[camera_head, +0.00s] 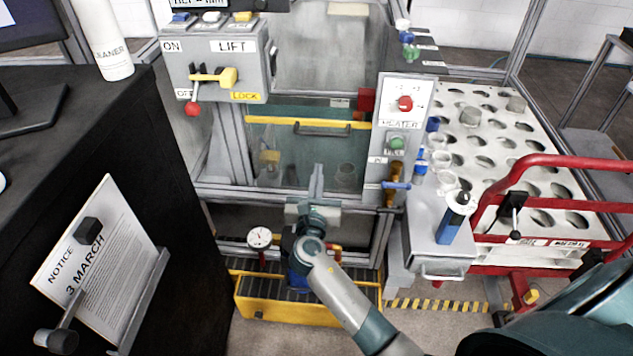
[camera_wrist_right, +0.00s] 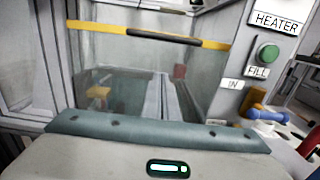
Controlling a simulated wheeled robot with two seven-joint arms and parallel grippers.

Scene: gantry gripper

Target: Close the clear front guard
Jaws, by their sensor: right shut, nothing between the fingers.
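The clear front guard (camera_head: 300,150) is a see-through panel in the machine's front frame. A yellow strip (camera_head: 270,121) with a dark bar handle (camera_head: 322,130) crosses its upper part. In the right wrist view the same strip (camera_wrist_right: 100,28) and handle (camera_wrist_right: 164,37) show above my gripper. My right gripper (camera_head: 317,172) is shut and empty, pointing at the panel below the handle. Its fingers (camera_wrist_right: 172,88) also show in the wrist view. I cannot tell whether they touch the panel. My left gripper is not in view.
A lift control box (camera_head: 214,62) hangs left of the guard. A heater panel (camera_head: 399,125) stands close on its right, with a blue-handled valve (camera_head: 396,185). A white rack (camera_head: 482,130) and a red rail (camera_head: 545,162) are at right. A yellow step (camera_head: 290,310) is below.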

